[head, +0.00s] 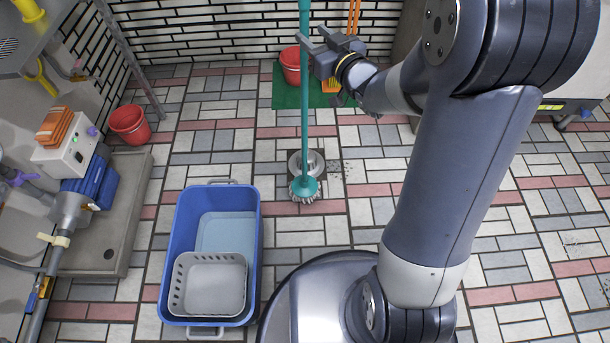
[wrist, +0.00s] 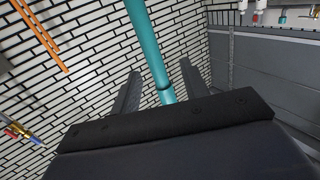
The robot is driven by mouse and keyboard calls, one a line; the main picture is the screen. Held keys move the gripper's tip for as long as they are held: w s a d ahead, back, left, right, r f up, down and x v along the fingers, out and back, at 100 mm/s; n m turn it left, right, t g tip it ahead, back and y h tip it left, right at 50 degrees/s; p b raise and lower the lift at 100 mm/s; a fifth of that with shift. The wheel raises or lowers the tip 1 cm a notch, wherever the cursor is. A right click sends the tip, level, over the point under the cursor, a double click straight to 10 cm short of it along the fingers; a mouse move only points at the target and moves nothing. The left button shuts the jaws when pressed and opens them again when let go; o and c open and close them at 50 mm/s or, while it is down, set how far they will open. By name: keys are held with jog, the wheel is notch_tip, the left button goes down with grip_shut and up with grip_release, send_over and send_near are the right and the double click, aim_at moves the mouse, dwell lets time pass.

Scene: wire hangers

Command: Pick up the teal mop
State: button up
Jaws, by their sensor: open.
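The teal mop (head: 305,120) stands upright in the head view, with its round head and pale bristles on the tiled floor in front of a metal disc. Its handle runs up out of the top of the picture. My gripper (head: 312,42) is at the upper part of the handle, open. In the wrist view the teal handle (wrist: 150,50) passes between the two open fingers of my gripper (wrist: 158,88), slightly tilted. I cannot tell whether either finger touches it.
A blue tub (head: 168,255) with a grey basket (head: 210,285) stands at the lower left. Red buckets (head: 130,124) stand at the left and on the green mat (head: 290,97). Orange poles (head: 354,18) are behind my gripper. The tiled floor around the mop head is mostly clear.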

aim_at(307, 31)
jog(key=w, duration=0.1)
jog(key=w+a, duration=0.1)
jog(key=w, duration=0.1)
jog(key=w+f+b, duration=0.1)
jog(key=shift+w+a, duration=0.25)
jog(key=shift+a, duration=0.15)
jog(key=shift+w+a, duration=0.25)
jog(key=shift+w, duration=0.15)
jog(key=shift+c, duration=0.5)
grip_shut()
jog(key=shift+r, duration=0.2)
